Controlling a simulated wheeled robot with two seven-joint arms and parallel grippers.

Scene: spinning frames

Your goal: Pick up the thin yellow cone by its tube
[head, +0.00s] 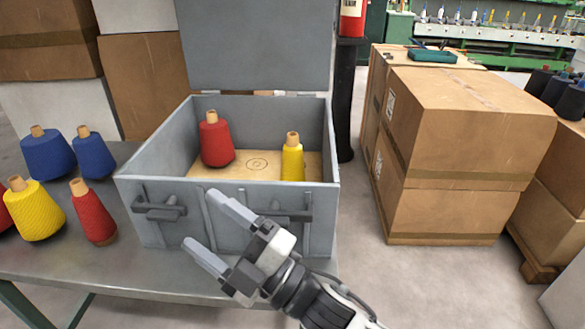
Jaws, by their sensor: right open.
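The thin yellow cone (292,163) stands upright inside the open grey box (129,192), at the right of its wooden floor. Its tan tube (292,138) sticks up from the top. The cone's lower end is partly hidden by the box's front wall. A wider red cone (215,142) stands in the same box, to the left. My right gripper (212,222) is open and empty, in front of the box's front wall, lower and to the left of the yellow cone. It is apart from the cone. My left gripper is not in view.
The box stands on a grey metal table (60,262), its lid (255,45) raised at the back. A wide yellow cone (36,212), blue cones (92,155) and a slim red cone (93,215) stand left of it. Cardboard boxes (465,120) are stacked at the right.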

